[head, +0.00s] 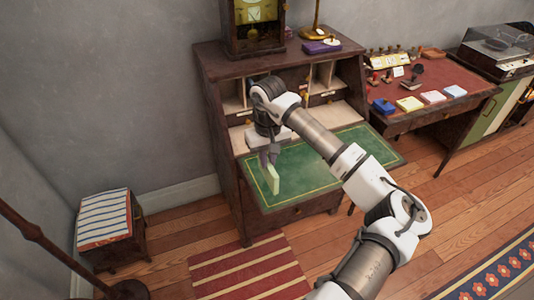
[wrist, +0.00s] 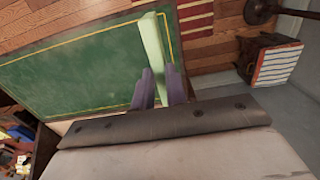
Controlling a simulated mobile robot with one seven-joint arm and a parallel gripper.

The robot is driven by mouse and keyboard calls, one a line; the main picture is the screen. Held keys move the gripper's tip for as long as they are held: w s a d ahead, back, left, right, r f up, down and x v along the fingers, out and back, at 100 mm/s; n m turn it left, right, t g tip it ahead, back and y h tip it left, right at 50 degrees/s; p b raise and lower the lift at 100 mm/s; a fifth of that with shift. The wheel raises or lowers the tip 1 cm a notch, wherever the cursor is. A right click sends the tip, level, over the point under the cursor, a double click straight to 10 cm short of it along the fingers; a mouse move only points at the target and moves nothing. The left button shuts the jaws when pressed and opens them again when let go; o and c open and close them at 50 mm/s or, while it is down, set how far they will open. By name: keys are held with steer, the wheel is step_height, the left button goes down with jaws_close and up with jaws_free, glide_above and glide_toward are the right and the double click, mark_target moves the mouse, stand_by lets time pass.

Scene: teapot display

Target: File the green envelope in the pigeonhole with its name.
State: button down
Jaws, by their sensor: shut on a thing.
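My gripper (head: 268,170) is shut on a pale green envelope (head: 273,179). It holds the envelope on edge above the left part of the desk's green writing surface (head: 330,160). In the wrist view the envelope (wrist: 153,45) sticks out from between the two fingers (wrist: 160,88). The pigeonholes (head: 325,75) are in the upper part of the wooden desk, behind the writing surface. My arm hides some of them. Small pale labels (head: 328,94) show there, but the names are too small to read.
A clock (head: 255,25) and a purple box (head: 321,47) stand on the desk top. A red-topped table (head: 440,85) with stamps and coloured pads is at right. A striped stool (head: 105,220) stands at left. The writing surface looks otherwise clear.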

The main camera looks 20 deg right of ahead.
mark_target(268, 172)
steer(key=shift+f+b, duration=0.45)
steer(key=shift+f, duration=2.45)
steer(key=c, duration=1.3)
jaws_free()
steer(key=shift+c, duration=0.2)
step_height(268, 172, up, 14)
steer(key=b, duration=0.3)
steer(key=shift+f, duration=0.1)
